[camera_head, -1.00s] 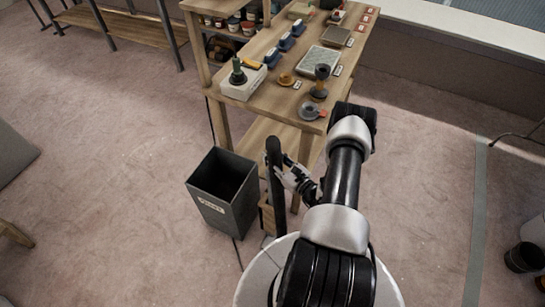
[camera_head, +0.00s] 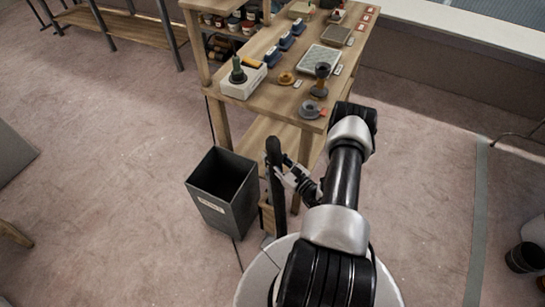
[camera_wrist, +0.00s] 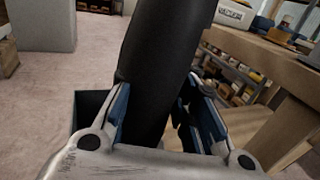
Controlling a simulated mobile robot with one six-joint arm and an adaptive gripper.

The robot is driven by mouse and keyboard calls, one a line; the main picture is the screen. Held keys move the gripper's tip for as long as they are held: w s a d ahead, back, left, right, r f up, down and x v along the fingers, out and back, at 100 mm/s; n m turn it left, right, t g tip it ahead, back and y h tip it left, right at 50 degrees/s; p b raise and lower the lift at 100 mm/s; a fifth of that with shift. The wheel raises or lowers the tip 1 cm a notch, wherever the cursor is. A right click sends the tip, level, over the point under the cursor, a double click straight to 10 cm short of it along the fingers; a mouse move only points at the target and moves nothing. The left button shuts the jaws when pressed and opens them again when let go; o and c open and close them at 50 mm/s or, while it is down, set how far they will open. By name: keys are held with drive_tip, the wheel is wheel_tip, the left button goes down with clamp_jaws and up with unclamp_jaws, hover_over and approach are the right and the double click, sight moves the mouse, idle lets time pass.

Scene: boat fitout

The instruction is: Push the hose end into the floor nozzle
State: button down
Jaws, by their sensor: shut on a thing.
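A thick black tube (camera_head: 275,180), which looks like the hose end, stands nearly upright beside the bench. My gripper (camera_head: 284,173) is shut on it from the right. In the wrist view, the black hose end (camera_wrist: 165,65) fills the space between the blue-padded fingers of my gripper (camera_wrist: 162,108) and leans slightly. Its lower end is hidden behind the gripper in the wrist view and is hard to make out near my base in the head view. I cannot pick out the floor nozzle in either view.
A dark grey open bin (camera_head: 224,192) stands on the floor just left of the tube. A wooden bench (camera_head: 262,93) with tools, trays and a tape roll (camera_head: 311,109) is behind it. A low wooden table (camera_head: 135,27) stands at the back left.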

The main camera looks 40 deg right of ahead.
drive_tip(key=shift+f+b, duration=1.5)
drive_tip(key=shift+f, duration=0.25)
drive_tip(key=shift+f, duration=0.35)
drive_tip(key=shift+s, duration=0.1)
drive_tip(key=c, duration=1.6)
unclamp_jaws()
drive_tip(key=o, duration=0.4)
drive_tip(key=shift+c, duration=0.2)
drive_tip(key=shift+r, duration=0.1)
